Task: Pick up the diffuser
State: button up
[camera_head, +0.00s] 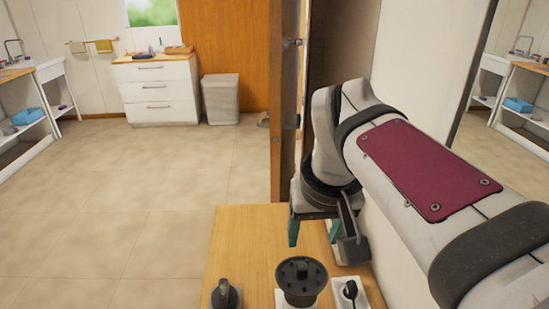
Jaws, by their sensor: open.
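A black round piece with a slotted, flared top, which looks like the diffuser (301,272), stands near the front of the wooden cart top (235,245). Its lower part narrows, and something white shows at its base. My gripper (314,232) points down above the cart top, behind the diffuser in the picture. Its teal fingers are apart, with nothing seen between them. The gripper appears clear of the diffuser; its exact height is hard to judge.
A dark grey knobbed item (225,295) stands left of the diffuser. A small black item on a white base (350,291) is close on its right. A wooden door edge (276,100) and white wall panel rise behind and right. The cart's left back is bare.

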aim_at(303, 268)
jog(key=x, duration=1.4)
jog(key=shift+a, duration=0.1)
grip_shut()
jog(key=shift+r, duration=0.1)
